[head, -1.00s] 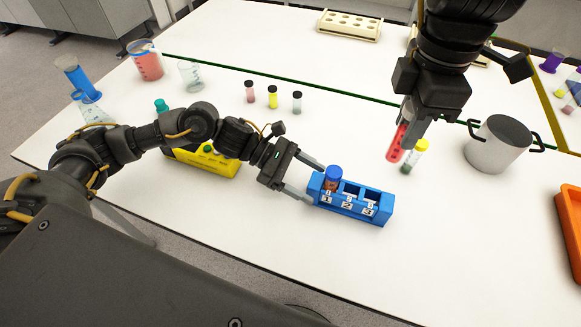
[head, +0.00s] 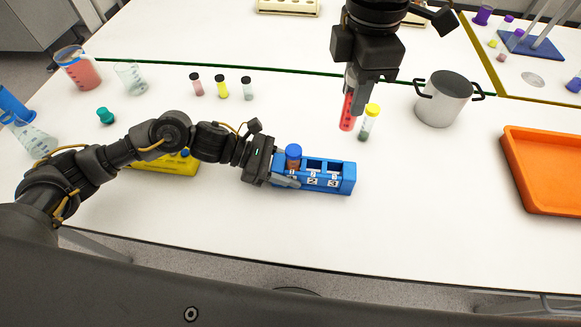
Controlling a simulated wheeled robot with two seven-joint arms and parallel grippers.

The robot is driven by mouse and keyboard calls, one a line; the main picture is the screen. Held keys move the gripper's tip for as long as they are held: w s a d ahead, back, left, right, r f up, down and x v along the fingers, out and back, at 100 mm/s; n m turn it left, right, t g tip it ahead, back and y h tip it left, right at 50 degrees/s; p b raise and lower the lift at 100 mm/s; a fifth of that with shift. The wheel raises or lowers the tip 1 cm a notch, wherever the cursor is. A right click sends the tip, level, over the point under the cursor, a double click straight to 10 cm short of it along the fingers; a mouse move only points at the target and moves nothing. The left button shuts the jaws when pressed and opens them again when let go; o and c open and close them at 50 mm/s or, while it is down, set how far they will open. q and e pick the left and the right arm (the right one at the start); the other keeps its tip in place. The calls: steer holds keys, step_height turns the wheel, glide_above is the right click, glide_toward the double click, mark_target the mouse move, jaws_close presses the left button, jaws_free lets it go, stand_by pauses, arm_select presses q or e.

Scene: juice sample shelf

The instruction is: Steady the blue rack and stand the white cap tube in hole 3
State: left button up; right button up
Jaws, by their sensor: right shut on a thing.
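The blue rack (head: 345,184) stands on the white table, its numbers 2 and 3 facing me. A blue-capped tube (head: 293,157) stands in its leftmost hole; holes 2 and 3 look empty. My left gripper (head: 285,176) is at the rack's left end with its jaws apart. Its near finger lies along the rack's front, and its far finger is mostly hidden. My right gripper (head: 354,88) points down behind the rack, shut on a tube with red contents (head: 347,112). The cap of this tube is hidden in the jaws, so I cannot see its colour.
A yellow-capped tube (head: 369,123) stands close beside the held tube. A pot (head: 443,100) and an orange tray (head: 550,170) are at the right. A yellow rack (head: 165,164) sits behind my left arm. Three small tubes (head: 222,88) stand at the back left.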

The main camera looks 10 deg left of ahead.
mark_target(346, 126)
arm_select(q)
steer(key=c, duration=0.4)
steer(key=shift+o, duration=0.2)
arm_select(e)
step_height(346, 126, down, 8)
steer(key=n, duration=0.6)
steer(key=shift+f, duration=2.35)
